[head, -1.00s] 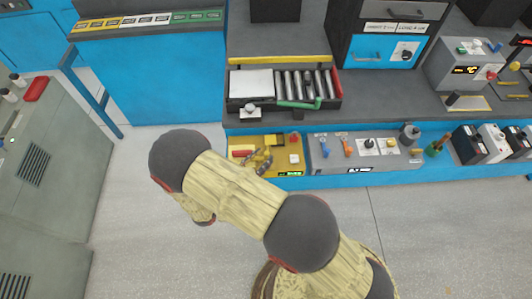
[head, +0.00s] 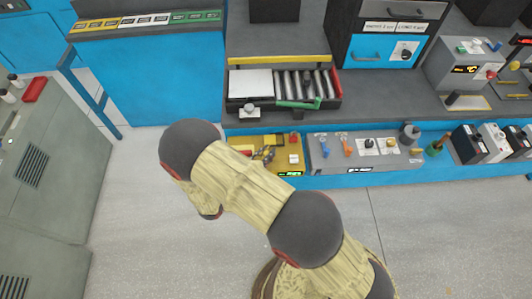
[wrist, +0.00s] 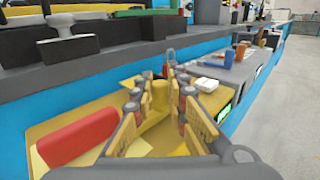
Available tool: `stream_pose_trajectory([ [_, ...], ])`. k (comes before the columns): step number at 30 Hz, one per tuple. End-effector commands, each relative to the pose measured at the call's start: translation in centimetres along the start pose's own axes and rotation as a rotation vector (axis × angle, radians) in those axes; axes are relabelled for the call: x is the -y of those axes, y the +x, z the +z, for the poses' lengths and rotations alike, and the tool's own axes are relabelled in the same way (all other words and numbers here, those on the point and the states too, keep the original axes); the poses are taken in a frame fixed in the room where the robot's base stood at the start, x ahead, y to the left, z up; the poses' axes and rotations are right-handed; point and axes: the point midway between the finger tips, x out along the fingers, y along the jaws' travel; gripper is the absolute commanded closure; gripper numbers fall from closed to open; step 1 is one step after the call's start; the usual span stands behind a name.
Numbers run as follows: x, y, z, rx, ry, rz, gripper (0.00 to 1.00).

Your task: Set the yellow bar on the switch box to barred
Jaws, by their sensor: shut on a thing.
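The switch box (head: 284,142) is a low yellow panel on the blue bench front, partly hidden by my arm in the head view. It fills the lower part of the wrist view, with its bare yellow top (wrist: 75,108). The yellow bar (wrist: 159,98) stands up between my fingers in the wrist view. My gripper (wrist: 161,84) is shut on it, one finger on each side. In the head view my gripper (head: 265,153) is small, over the box's middle. A green-lit display (wrist: 225,113) is on the box's front edge; its text is unreadable.
On the box, a red block (wrist: 78,137) is left of my gripper and a white block (wrist: 207,85) is right. A grey panel with blue and orange levers (head: 362,149) adjoins on the right. A roller tray (head: 283,88) stands behind. The floor in front is clear.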

Motion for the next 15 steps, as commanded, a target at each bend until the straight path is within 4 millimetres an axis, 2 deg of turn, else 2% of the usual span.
stream_pose_trajectory([
  [5, 0.00, -0.01, -0.01, 0.000, 0.000, 0.000, 1.00],
  [15, 0.01, -0.01, -0.01, 0.000, 0.000, 0.000, 1.00],
])
